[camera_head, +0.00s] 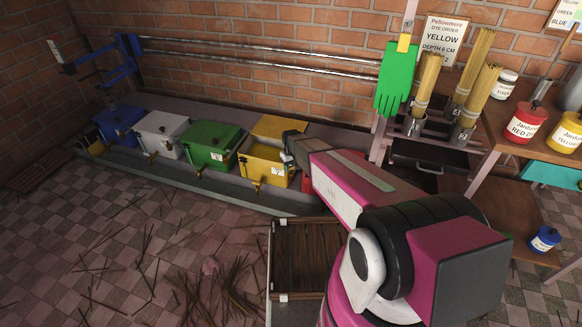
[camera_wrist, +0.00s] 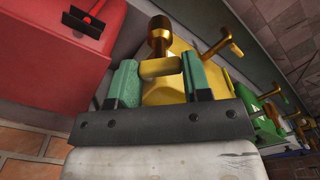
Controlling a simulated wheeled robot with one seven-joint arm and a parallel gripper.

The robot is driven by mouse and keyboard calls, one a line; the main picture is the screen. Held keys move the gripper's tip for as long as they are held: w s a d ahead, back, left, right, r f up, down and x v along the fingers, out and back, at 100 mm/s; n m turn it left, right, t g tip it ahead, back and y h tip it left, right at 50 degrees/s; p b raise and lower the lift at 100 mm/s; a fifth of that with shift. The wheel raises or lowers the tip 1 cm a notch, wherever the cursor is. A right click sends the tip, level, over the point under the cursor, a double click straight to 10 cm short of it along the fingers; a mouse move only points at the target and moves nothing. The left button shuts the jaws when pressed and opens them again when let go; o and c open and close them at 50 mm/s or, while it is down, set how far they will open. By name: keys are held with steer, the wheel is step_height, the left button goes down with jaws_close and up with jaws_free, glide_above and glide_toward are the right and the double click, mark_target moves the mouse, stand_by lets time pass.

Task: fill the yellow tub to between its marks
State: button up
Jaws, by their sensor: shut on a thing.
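The yellow tub (camera_head: 263,169) stands at the right of a row of coloured tubs, its lid (camera_head: 280,128) raised. Its inside is yellow; I cannot make out the marks or a level. My gripper (camera_wrist: 160,78) is at the tub's right side, with its green fingers on either side of a short brass-yellow handle (camera_wrist: 160,67). The gripper is shut on this handle. A brass cylinder with a knob (camera_wrist: 158,38) stands just beyond the handle. In the wrist view the yellow tub (camera_wrist: 178,88) lies behind the fingers.
Green (camera_head: 211,145), white (camera_head: 160,133) and blue (camera_head: 117,124) tubs stand to the left. A red tub (camera_wrist: 60,60) is close beside my gripper. The wall sign (camera_head: 441,42) reads yellow and gives a depth, apparently 6 cm. Sticks litter the floor (camera_head: 130,250).

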steer(key=o, duration=0.9)
steer(key=shift+r, duration=0.1)
step_height(320, 180, up, 11)
steer(key=shift+f, duration=0.15)
steer(key=s+d+r+m, duration=0.1)
steer(key=s+d+r, duration=0.3)
steer(key=s, duration=0.3)
steer(key=s+d+r+m, duration=0.2)
steer(key=s+d+r, duration=0.1)
steer(key=s+d, duration=0.4)
steer(key=s+d+r+m, duration=0.2)
steer(key=s+d+r, duration=0.2)
steer(key=s, duration=0.4)
steer(key=shift+s+d+r, duration=0.3)
steer(key=shift+s+d, duration=0.05)
steer(key=shift+d, duration=0.35)
